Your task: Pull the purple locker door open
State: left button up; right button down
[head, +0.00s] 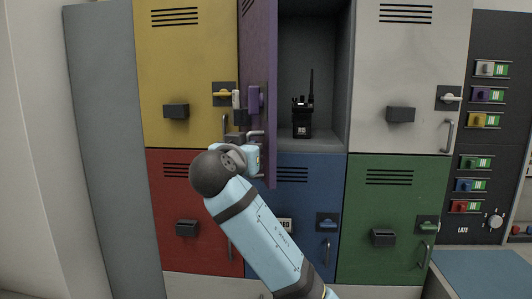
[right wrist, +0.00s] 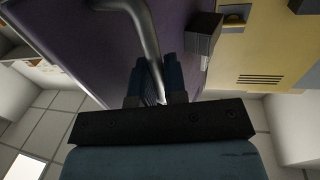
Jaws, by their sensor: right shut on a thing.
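The purple locker door (head: 261,50) stands swung out from its locker, seen nearly edge-on in the head view. It also fills the upper left of the right wrist view (right wrist: 85,35). The open locker shows a dark grey inside with a black handheld radio (head: 302,120) upright on its floor. My right gripper (head: 246,148) is at the lower part of the door. In the right wrist view its fingers (right wrist: 157,85) are shut on the door's grey bar handle (right wrist: 143,35). My left gripper is in neither view.
Yellow (head: 190,60), white (head: 410,70), red (head: 195,205), blue (head: 305,215) and green (head: 390,215) locker doors are shut around it. A dark panel with several coloured key-like tags (head: 487,120) is at the right. A grey side panel (head: 105,130) is at the left.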

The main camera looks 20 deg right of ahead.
jog(key=shift+w+a, duration=0.2)
jog(key=shift+a, duration=0.35)
jog(key=shift+w+a, duration=0.15)
jog(key=shift+a, duration=0.4)
jog(key=c, duration=1.5)
grip_release()
jog(key=b+v, duration=0.4)
jog(key=v, duration=0.9)
jog(key=shift+s+a, duration=0.25)
